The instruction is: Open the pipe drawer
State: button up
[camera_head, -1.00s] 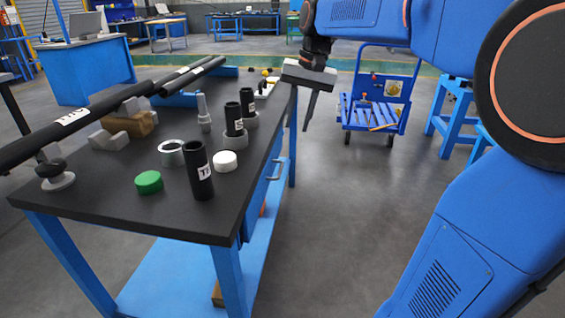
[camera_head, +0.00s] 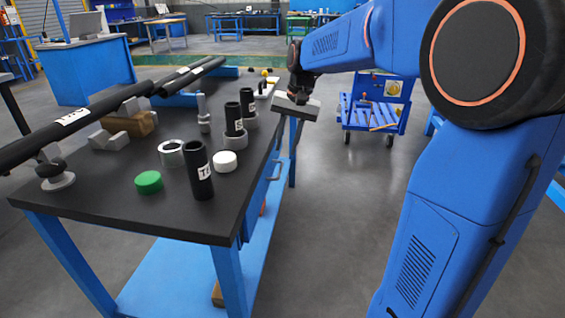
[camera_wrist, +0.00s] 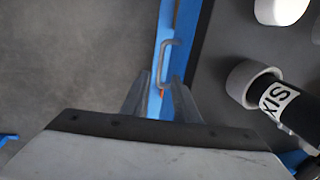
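The pipe drawer (camera_head: 257,193) is a blue front under the right side of the dark worktable and looks shut. Its grey bar handle (camera_head: 275,170) sticks out to the right; the handle also shows in the wrist view (camera_wrist: 166,52). My gripper (camera_head: 295,135) hangs beside the table's far right edge, apart from the handle in the head view. In the wrist view my two gripper fingers (camera_wrist: 160,88) are spread with a gap between them, nothing held. The handle's near end lines up with this gap; I cannot tell the depth between them.
The worktable (camera_head: 110,205) carries black pipes (camera_head: 199,170), a green cap (camera_head: 149,182), a white cap (camera_head: 224,161) and grey fittings near its right edge. A blue cart (camera_head: 370,110) stands farther back. The floor right of the table is clear.

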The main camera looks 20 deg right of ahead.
aim_at(281, 168)
jog(key=x, duration=0.7)
